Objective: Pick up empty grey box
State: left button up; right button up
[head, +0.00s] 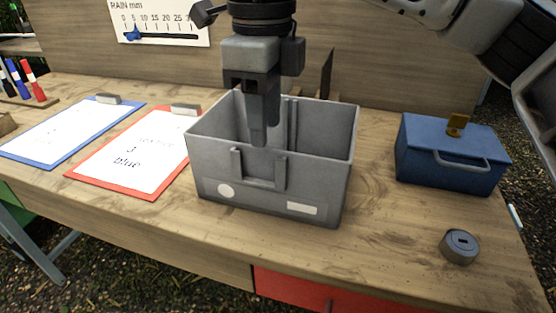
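The grey box (312,188) stands upright on the wooden bench, open at the top, with bare inner walls visible. Its front has a raised bracket, a round white mark and a white label. My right gripper (262,138) points down over the box opening, its fingertips seen against the inside just behind the front rim. I see the fingers nearly edge-on, so their gap is hidden, and I cannot tell whether they touch the wall. Part of the box floor is out of sight. My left gripper is not in view.
A blue lidded box (450,160) and a round grey weight-like disc (459,247) stand to the right. A red clipboard (97,192) and a blue clipboard (22,164) lie to the left. A back board with a rain scale (160,22) rises behind.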

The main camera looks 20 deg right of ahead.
aim_at(277, 153)
jog(key=f, duration=0.6)
jog(key=shift+s+a+f, duration=0.15)
jog(key=shift+s+a, duration=0.05)
jog(key=shift+a, duration=0.2)
jog(key=shift+c, duration=0.4)
grip_shut()
